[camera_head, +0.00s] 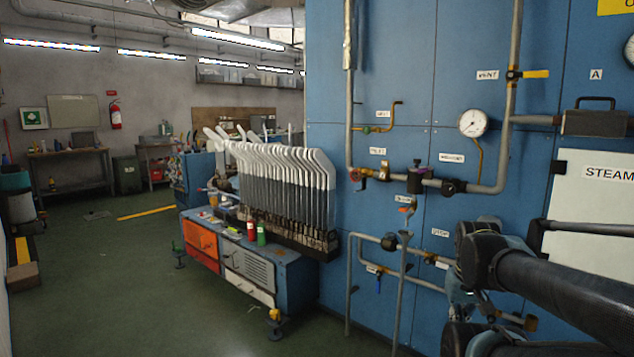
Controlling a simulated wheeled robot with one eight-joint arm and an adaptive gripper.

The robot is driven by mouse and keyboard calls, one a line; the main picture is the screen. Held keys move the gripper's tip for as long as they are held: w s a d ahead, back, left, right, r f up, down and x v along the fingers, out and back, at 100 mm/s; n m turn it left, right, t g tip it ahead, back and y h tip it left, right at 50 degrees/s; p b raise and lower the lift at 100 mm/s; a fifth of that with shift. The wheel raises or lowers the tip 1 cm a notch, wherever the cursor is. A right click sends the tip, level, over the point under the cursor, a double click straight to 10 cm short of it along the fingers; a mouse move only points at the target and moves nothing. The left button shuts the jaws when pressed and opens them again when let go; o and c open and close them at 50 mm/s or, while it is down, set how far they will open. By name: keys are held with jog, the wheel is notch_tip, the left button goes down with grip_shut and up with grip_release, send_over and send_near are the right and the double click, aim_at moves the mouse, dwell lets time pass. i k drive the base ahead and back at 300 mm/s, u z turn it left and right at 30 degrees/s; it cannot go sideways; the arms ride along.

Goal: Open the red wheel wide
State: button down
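A small red wheel (354,175) sits on the left end of a brass valve on the grey pipe of the blue panel. It is seen nearly edge-on, and how far it is turned cannot be told. A label above the valve is too small to read surely. My dark arm comes in from the right edge and bends in front of the panel's lower right. The wheel is left of and above this bend, with a clear gap. I cannot make out my gripper's fingers.
A vertical pipe (401,290) stands below the wheel. A machine with white sock boards (290,165) stands left. Green floor (130,270) is open further left.

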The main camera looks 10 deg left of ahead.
aim_at(358, 173)
jog(key=u, duration=1.2)
jog(key=k, duration=0.85)
jog(key=u, duration=1.05)
jog(key=k, duration=0.5)
jog(key=i, duration=0.8)
jog(key=z, duration=0.8)
jog(key=i, duration=1.15)
jog(key=z, duration=0.15)
